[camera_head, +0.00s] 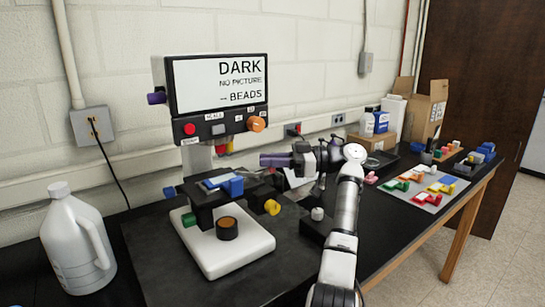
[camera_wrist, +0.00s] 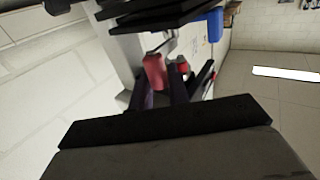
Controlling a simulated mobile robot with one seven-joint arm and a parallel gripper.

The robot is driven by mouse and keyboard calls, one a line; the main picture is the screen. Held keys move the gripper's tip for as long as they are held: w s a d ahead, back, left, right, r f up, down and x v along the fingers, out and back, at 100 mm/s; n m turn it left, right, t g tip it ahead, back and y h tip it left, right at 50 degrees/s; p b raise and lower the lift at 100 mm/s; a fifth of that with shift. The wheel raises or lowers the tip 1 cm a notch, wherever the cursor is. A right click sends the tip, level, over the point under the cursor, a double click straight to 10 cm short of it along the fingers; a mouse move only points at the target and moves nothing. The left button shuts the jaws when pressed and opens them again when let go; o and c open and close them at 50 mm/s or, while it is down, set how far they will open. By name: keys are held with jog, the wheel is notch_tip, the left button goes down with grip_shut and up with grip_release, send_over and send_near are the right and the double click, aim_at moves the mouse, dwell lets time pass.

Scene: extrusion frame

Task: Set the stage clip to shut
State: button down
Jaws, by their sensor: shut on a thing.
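The microscope (camera_head: 195,235) has a white base and a dark stage (camera_head: 207,197) carrying a blue-and-pale slide area. My gripper (camera_head: 268,160) reaches in from the right, level and just above the back right of the stage. In the wrist view my gripper's purple fingers (camera_wrist: 162,92) are shut on a red handle (camera_wrist: 155,72), with a bent metal rod (camera_wrist: 166,43) at its far end. This looks like the stage clip's lever. In the head view the handle is hidden by my gripper, and I cannot tell the clip's position.
A monitor (camera_head: 218,82) reading "DARK, NO PICTURE, BEADS" stands behind the stage, with an orange knob (camera_head: 256,124) below. A white jug (camera_head: 75,245) stands at left. Coloured parts on a tray (camera_head: 428,203) and a cardboard box (camera_head: 428,110) are at right.

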jog(key=shift+g, duration=0.3)
jog(key=c, duration=1.4)
grip_release()
jog(key=shift+w, duration=0.1)
jog(key=shift+o, duration=0.2)
